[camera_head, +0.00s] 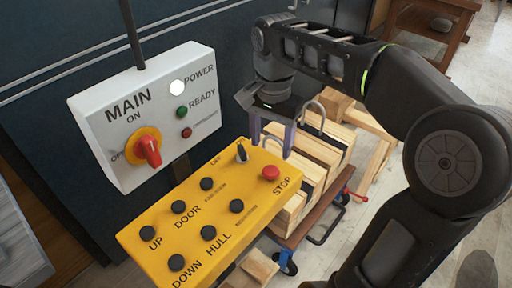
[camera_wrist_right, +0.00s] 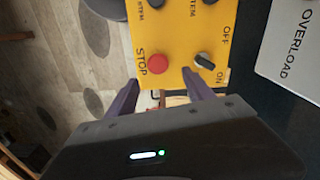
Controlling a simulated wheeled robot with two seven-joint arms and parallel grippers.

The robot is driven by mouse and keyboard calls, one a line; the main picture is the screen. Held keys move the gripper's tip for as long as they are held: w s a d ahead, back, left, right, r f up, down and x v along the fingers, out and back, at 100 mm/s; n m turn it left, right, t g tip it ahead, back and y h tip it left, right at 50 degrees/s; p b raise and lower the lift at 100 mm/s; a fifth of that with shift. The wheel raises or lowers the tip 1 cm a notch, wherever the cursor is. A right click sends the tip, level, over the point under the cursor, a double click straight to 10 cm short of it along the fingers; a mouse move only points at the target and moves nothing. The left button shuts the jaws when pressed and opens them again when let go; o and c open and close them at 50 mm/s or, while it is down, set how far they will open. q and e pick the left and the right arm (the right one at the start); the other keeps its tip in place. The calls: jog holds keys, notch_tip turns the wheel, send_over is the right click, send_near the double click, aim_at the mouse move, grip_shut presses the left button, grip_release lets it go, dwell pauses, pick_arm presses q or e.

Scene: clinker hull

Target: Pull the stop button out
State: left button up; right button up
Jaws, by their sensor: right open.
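The red stop button (camera_head: 270,173) sits at the right end of the yellow control panel (camera_head: 150,238), beside the word STOP. It also shows in the right wrist view (camera_wrist_right: 159,64), and I cannot tell whether it is pressed in or out. My right gripper (camera_head: 272,138) is open and empty, just beyond the panel's far right edge, apart from the button. In the right wrist view its two purple fingers (camera_wrist_right: 163,90) stand apart, with the button ahead between their lines. A black switch knob (camera_head: 242,152) is close to the fingers. My left gripper is not in view.
Several black buttons (camera_head: 207,184) cover the rest of the panel. A cart with stacked timber (camera_head: 318,172) stands behind the panel.

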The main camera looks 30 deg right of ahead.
aim_at(271, 170)
jog(key=shift+s+r, duration=0.2)
jog(key=shift+s, duration=0.1)
jog(key=shift+f+b, duration=0.4)
jog(key=shift+f, duration=0.25)
notch_tip(271, 170, down, 2)
jog(key=shift+f+b, duration=0.15)
jog(key=shift+b, duration=0.75)
jog(key=shift+w+f+p, duration=0.1)
jog(key=shift+f+p, duration=0.6)
jog(key=shift+f, duration=1.5)
grip_shut()
